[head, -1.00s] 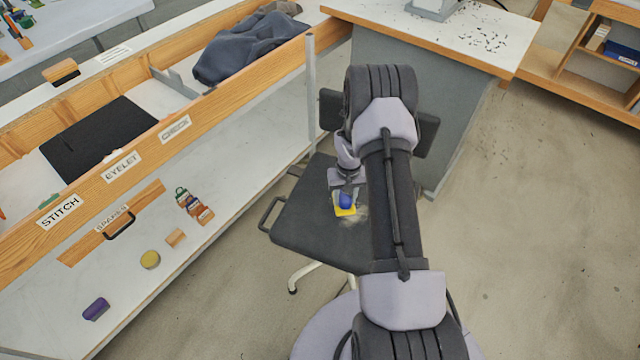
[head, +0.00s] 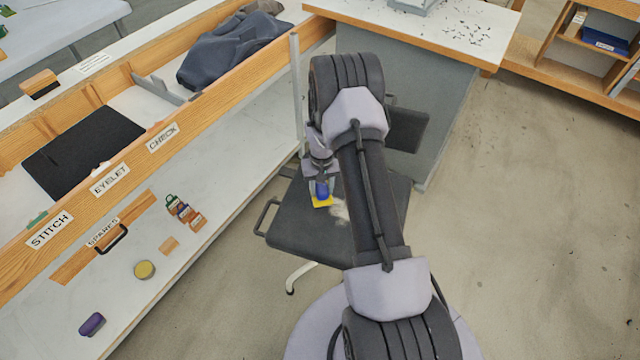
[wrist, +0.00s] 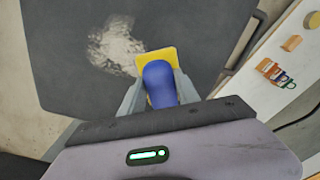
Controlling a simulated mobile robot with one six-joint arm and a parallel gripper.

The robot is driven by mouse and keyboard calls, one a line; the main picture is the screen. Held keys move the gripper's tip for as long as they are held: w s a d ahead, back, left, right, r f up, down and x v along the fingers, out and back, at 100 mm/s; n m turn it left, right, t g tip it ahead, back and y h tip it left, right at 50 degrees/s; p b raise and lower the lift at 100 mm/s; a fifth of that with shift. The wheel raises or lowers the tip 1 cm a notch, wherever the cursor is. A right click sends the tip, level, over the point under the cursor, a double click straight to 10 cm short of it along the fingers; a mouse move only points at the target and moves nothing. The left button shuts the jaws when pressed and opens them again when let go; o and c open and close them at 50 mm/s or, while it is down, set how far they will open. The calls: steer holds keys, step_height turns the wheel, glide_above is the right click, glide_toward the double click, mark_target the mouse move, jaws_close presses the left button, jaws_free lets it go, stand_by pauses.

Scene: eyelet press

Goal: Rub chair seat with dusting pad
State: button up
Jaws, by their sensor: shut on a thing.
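The chair seat (head: 300,233) is a dark grey flat pad on a pale leg, with a handle loop at its left. It also fills much of the wrist view (wrist: 200,30). A whitish dusty patch (wrist: 115,46) lies on the seat beside the pad; it shows in the head view right of the pad. The dusting pad (wrist: 157,60) is yellow with a blue grip (wrist: 160,85). My gripper (wrist: 160,92) is shut on the blue grip, and the pad is at the seat surface; exact contact cannot be told. The pad shows in the head view too (head: 322,201).
A long bench (head: 190,230) with wooden rails runs along the left, close to the seat. Its lower shelf holds a purple object (head: 92,324), a yellow tin (head: 145,270) and small tags. A grey-sided table (head: 440,110) stands behind the chair. Open floor lies at right.

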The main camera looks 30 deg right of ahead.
steer(key=shift+r+p, duration=1.05)
steer(key=shift+r, duration=1.05)
